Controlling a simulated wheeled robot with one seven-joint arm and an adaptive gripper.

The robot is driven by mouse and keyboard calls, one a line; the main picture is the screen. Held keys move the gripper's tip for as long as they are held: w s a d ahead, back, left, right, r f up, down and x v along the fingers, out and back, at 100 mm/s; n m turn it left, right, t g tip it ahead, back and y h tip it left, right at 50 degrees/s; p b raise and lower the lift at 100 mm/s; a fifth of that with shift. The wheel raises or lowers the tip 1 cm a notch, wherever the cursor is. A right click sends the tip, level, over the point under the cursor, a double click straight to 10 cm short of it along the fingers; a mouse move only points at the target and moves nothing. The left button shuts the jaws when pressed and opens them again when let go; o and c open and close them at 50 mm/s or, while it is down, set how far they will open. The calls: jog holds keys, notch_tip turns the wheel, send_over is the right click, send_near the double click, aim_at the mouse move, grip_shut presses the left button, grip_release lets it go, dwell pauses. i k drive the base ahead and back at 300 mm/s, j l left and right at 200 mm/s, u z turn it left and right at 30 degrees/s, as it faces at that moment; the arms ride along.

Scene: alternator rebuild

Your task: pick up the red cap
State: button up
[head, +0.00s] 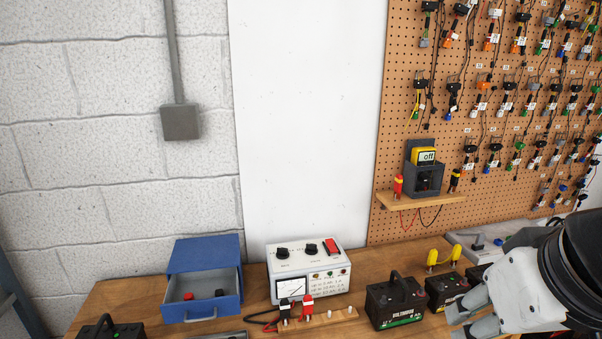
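A small red cap (188,296) lies inside the open blue drawer box (204,257) at the lower left of the head view. A small black piece (219,293) lies to its right in the same drawer. My gripper (457,320) is at the lower right, far to the right of the drawer, with its fingers pointing left. The two fingers look spread apart, and I see nothing between them. The bottom edge of the picture cuts off part of the lower finger.
A white tester box (309,265) stands right of the drawer, with red and black clamps (307,308) before it. Dark batteries (396,301) stand between it and my gripper. A wooden shelf (422,200) projects from the pegboard. Another battery (110,330) is at the lower left.

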aim_at(189, 296)
jog(key=u, duration=1.15)
jog(key=i+l+u, duration=0.15)
jog(key=i+u, duration=0.3)
jog(key=i+l+u, duration=0.3)
jog(key=i+u, duration=0.15)
